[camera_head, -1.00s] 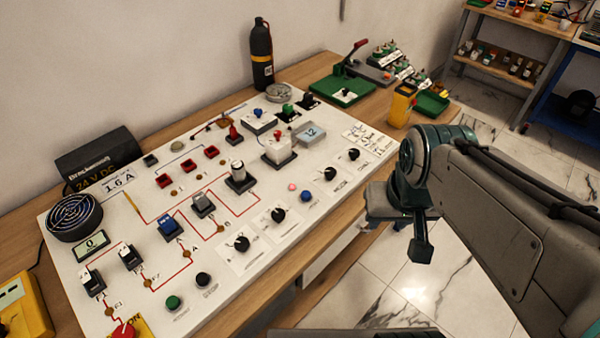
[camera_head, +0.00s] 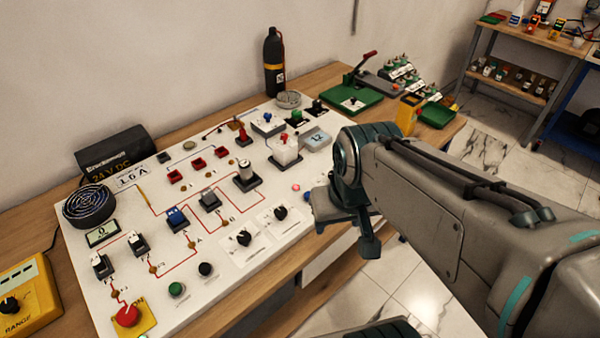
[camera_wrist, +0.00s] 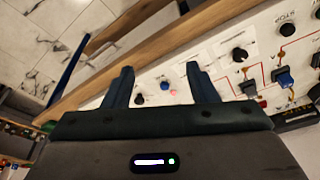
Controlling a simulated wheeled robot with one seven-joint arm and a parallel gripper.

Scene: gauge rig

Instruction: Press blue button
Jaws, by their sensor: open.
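The blue button (camera_wrist: 165,86) is a small round cap on the white panel. My gripper (camera_wrist: 160,70) is open and empty. In the head view my gripper (camera_head: 368,240) hangs over the panel's right front edge, and the pink button (camera_head: 296,188) shows just left of it. The blue button is hard to make out there, at the edge of my arm. Contact with the button cannot be seen.
The white panel (camera_head: 215,270) carries several knobs, switches and other buttons, including black knobs (camera_head: 280,212) near its front edge and a red mushroom button (camera_head: 127,315). It lies on a wooden bench. A black bottle (camera_head: 274,65) stands behind. Open floor lies right of the bench.

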